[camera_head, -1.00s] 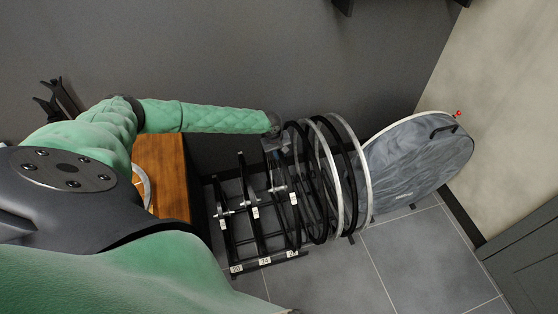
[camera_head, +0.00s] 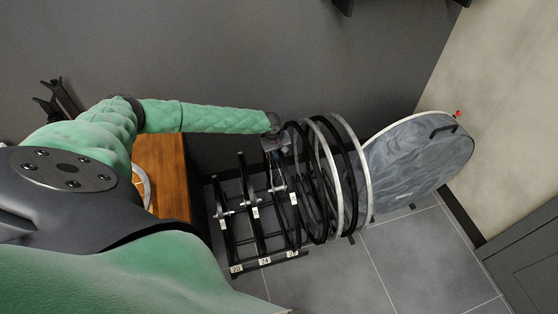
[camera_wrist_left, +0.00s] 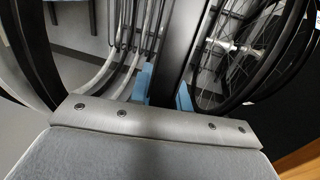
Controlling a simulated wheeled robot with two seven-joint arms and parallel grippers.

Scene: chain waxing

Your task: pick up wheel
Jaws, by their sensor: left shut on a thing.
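Several bicycle wheels with black and silver rims (camera_head: 332,180) stand nearly upright, side by side, in a black floor rack (camera_head: 262,235). My left gripper (camera_head: 275,148) reaches down at the left end of the row, over the rack. In the left wrist view, its blue fingertips (camera_wrist_left: 165,92) are closed on either side of a dark, edge-on band that looks like the tyre of a wheel (camera_wrist_left: 172,40). The wheel's lower part is hard to separate from the rack bars. My right gripper is not in view.
A large round grey bag (camera_head: 420,160) leans at the right of the row. A wooden surface (camera_head: 163,172) is left of the rack, close to my left arm. A dark wall is behind. Grey tiled floor (camera_head: 420,255) is clear at front right.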

